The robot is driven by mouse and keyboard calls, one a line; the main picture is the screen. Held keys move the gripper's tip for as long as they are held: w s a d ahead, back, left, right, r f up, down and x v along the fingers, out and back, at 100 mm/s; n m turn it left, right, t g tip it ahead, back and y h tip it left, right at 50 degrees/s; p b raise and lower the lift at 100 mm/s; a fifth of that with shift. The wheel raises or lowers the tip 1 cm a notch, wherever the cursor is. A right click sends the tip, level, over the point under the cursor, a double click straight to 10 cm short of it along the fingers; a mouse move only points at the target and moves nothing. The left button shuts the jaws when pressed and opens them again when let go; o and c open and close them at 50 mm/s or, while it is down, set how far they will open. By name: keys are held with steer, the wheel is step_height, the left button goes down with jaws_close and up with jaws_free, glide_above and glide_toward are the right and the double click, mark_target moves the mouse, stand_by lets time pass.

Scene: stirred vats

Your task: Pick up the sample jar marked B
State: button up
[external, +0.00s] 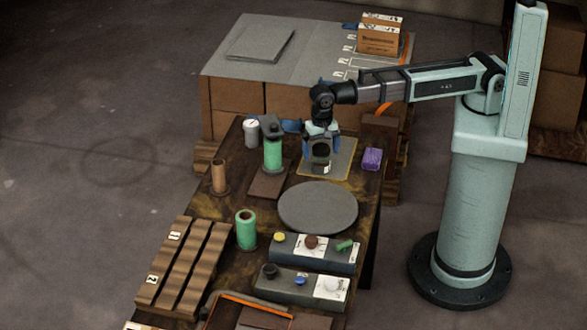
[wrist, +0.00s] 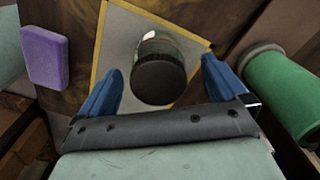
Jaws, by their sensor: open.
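A jar with a dark round lid (external: 318,152) and a white label stands on the yellow-bordered grey mat (external: 342,168). I cannot read the letter on its label. In the wrist view the same jar (wrist: 158,72) shows between and ahead of my blue fingers, with clear gaps on both sides. My gripper (external: 321,132) points down over the jar, open and holding nothing. It also shows open in the wrist view (wrist: 158,85). A white jar with a dark mark (external: 251,134) stands at the table's back left; its mark is too small to read.
A green cylinder (external: 273,154) under a dark head stands left of my gripper; it shows close at right in the wrist view (wrist: 285,95). A purple block (external: 372,159) lies to the right. A grey round plate (external: 318,207) and control boxes (external: 315,256) lie nearer the front.

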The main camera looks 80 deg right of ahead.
mark_target(321, 160)
steer(key=shift+d+f, duration=0.15)
steer(key=shift+f, duration=1.15)
steer(key=shift+d+f, duration=0.1)
steer(key=shift+f, duration=1.15)
steer(key=shift+c, duration=0.4)
steer(key=c, duration=1)
